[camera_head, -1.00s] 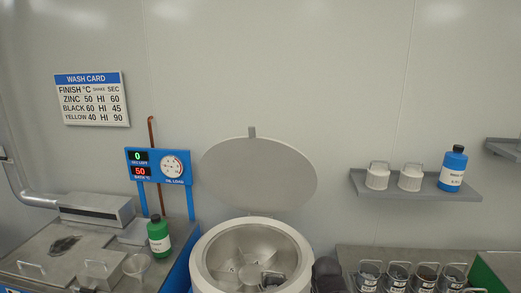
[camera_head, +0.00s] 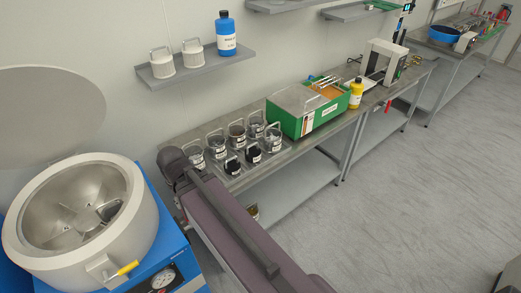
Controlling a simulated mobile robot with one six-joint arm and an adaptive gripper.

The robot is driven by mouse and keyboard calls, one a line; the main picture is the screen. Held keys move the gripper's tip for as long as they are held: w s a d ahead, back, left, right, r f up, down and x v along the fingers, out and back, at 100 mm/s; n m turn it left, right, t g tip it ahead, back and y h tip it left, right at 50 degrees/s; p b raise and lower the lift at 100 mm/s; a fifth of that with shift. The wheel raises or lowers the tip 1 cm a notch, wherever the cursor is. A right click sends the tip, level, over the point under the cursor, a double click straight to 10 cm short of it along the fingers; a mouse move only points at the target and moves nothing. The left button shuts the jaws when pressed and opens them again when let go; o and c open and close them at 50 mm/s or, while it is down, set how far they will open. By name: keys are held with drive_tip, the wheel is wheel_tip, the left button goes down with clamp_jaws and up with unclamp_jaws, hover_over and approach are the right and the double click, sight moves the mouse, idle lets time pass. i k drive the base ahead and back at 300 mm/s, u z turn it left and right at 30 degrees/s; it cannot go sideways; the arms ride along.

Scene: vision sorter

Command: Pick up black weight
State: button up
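Several small dark, handled pieces with white labels stand at the front of the metal bench; one dark piece (camera_head: 253,154) and another dark piece (camera_head: 233,167) look almost black, and a third (camera_head: 272,142) stands to their right. Which of them is the black weight, if any, I cannot tell at this size. Behind them is a row of handled containers with dark contents, such as this one (camera_head: 236,135). My arm crosses the lower middle, close to the left end of the bench. My gripper is not in view.
An open white drum (camera_head: 140,205) on a blue base stands at left. A wall shelf (camera_head: 200,68) holds two white canisters and a blue bottle (camera_head: 226,35). A green box (camera_head: 305,112) and a yellow bottle (camera_head: 356,95) are farther along the bench. Floor at right is clear.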

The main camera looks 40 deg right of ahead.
sight(252, 154)
drive_tip(key=z, duration=1)
